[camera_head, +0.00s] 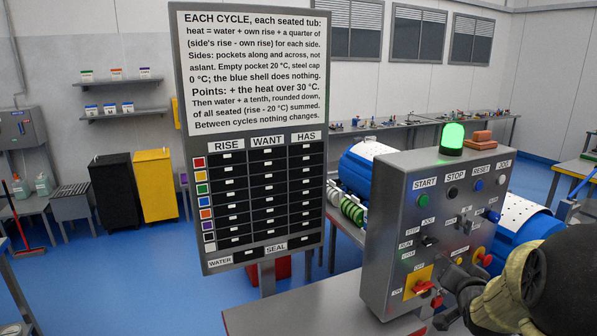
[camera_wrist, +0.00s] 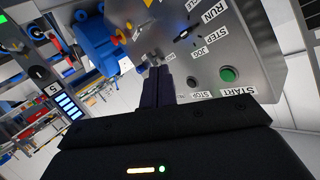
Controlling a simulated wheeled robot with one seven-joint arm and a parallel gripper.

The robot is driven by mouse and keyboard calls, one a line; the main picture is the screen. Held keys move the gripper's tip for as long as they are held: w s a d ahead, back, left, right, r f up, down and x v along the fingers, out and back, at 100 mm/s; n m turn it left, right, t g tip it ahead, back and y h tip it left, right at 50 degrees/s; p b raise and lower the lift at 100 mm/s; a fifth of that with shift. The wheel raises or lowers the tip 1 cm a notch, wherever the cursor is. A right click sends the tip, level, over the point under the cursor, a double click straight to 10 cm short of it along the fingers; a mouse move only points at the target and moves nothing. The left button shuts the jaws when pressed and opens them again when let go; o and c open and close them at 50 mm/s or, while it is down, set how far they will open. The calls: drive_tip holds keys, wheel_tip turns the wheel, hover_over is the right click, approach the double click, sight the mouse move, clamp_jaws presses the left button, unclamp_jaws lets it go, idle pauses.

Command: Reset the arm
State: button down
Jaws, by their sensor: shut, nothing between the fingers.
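My gripper (camera_wrist: 162,82) shows in the wrist view with its two dark fingers together and nothing between them. The fingertips are in front of the grey control panel (camera_wrist: 255,50), close to its small switches; I cannot tell whether they touch. In the head view my arm comes in from the lower right, in front of the lower right of the control panel (camera_head: 385,240), and hides part of it. The green START button (camera_head: 424,198) and the blue RESET button (camera_head: 478,185) are in plain view. A green lamp (camera_head: 452,139) is lit on top.
A grey sign board (camera_head: 190,130) with text and a table stands left of the panel. A blue drum (camera_head: 365,165) is behind the panel and another blue part (camera_head: 520,232) is to its right. Black (camera_head: 112,185) and yellow (camera_head: 155,185) cabinets stand at the left wall. Blue floor there is open.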

drive_tip(key=s+a+f+n+g+y, duration=0.2)
drive_tip(key=s+a+f+n+g, duration=0.2)
drive_tip(key=s+a, duration=0.5)
drive_tip(key=s+a+f+n+g+y, duration=0.2)
drive_tip(key=s+a+f+n+g, duration=0.2)
drive_tip(key=a, duration=0.9)
drive_tip(key=s+f+g, duration=0.2)
drive_tip(key=s+f, duration=0.2)
drive_tip(key=s, duration=0.2)
drive_tip(key=shift+a+f+n+g+y, duration=0.15)
drive_tip(key=shift+a+n+g+y, duration=0.05)
drive_tip(key=shift+n+g+y, duration=0.1)
drive_tip(key=shift+w, duration=0.1)
